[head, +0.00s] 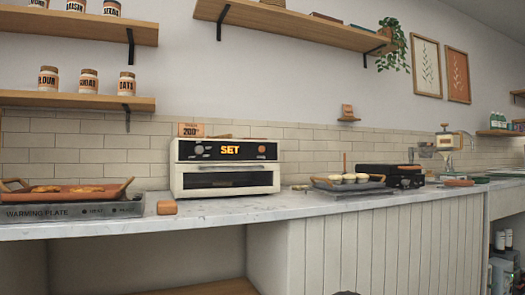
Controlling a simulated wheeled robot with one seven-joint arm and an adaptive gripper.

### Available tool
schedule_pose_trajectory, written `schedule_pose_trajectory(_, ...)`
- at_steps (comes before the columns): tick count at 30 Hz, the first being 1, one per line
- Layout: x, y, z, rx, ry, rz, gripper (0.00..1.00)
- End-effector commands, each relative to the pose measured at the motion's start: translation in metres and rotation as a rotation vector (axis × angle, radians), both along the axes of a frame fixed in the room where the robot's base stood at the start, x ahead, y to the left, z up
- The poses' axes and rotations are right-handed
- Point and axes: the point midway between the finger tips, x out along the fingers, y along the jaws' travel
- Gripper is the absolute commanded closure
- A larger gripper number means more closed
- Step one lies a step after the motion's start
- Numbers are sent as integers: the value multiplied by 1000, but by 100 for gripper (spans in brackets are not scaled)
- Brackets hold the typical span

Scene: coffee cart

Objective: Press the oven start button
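The oven (225,181) stands on the counter left of the middle in the head view. It is cream with a black control panel along the top and a glass door with a bar handle, which is shut. The panel display (218,150) reads "SET" in orange letters. A small round orange-red button (262,149) sits on the panel right of the display; its label is too small to read. A grey knob (198,151) is on the panel's left side. My gripper is not seen, and nothing stands in front of the oven panel.
A small sign (191,130) reading about 200 stands on the oven top. The warming plate (70,210) and an orange-brown block (166,207) are to its left. A tray (345,186) with pale round items and a black appliance (390,176) are to its right. Shelves hang above.

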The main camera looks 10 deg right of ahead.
Motion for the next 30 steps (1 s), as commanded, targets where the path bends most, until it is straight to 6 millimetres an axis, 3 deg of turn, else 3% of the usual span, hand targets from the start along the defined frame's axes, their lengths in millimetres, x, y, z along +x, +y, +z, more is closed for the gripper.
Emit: schedule_pose_trajectory(30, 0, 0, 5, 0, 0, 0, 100)
